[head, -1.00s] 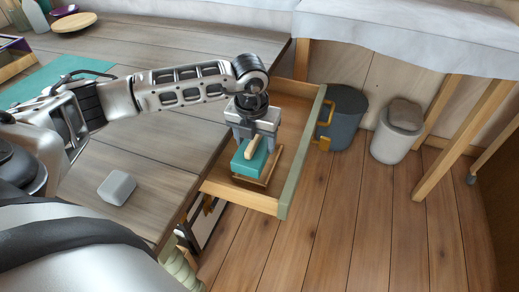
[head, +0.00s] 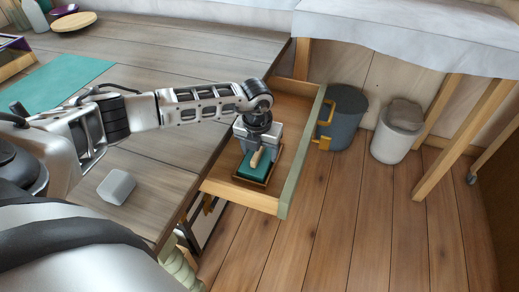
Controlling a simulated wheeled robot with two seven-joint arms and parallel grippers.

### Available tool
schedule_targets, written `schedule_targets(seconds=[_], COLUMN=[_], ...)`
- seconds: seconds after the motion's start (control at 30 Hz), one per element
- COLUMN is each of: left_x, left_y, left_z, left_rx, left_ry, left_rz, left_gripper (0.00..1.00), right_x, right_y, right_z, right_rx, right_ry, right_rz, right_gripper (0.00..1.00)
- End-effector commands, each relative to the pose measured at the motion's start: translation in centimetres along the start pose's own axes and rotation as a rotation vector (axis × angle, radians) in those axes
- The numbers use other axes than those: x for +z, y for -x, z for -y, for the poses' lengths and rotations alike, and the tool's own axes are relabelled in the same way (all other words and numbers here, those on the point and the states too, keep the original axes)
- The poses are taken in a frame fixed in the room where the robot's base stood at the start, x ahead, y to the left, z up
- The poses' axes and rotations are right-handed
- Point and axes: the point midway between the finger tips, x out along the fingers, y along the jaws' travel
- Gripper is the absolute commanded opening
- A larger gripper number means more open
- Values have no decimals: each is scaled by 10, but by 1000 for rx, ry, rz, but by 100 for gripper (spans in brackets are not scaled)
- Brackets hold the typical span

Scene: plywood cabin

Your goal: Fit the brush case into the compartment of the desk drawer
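The brush case (head: 255,168) is a teal block with a light tan piece on top. It sits low inside a small wooden-rimmed compartment (head: 240,179) at the near end of the open desk drawer (head: 293,160). My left gripper (head: 257,147) points down from above with its fingers at the case's sides and looks shut on it. The fingertips are partly hidden, and I cannot tell whether the case touches the compartment floor. My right gripper is not in view.
The desk (head: 160,140) fills the left, with a grey block (head: 117,187) and a teal mat (head: 65,82) on it. A dark bin (head: 346,115) and a pale bin (head: 398,132) stand on the floor beyond the drawer. The drawer's far part is clear.

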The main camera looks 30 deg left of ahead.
Motion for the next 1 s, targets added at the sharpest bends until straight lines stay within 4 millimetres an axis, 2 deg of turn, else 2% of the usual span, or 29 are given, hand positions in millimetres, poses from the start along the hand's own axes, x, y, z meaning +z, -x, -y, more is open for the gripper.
schedule_targets(seconds=[0.03,0.07,0.1,0.33,0.47,0.57,0.8,1.0], left_x=[0,0,0,0,1,1,1,1], left_y=[-1,0,0,0,7,22,74,108], left_z=[0,0,0,0,0,0,0,0], left_rx=[0,0,0,0,-1,-2,-2,-1], left_ry=[0,0,0,0,0,-1,-2,0], left_rz=[0,0,0,-1,1,1,5,2], left_gripper=[74,83,85,85,85,85,85,85], right_x=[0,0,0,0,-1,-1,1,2], right_y=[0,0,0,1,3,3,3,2], right_z=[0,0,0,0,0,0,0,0], right_rx=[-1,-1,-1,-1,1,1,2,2], right_ry=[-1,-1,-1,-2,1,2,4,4], right_rz=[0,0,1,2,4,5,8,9], right_gripper=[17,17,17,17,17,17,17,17])
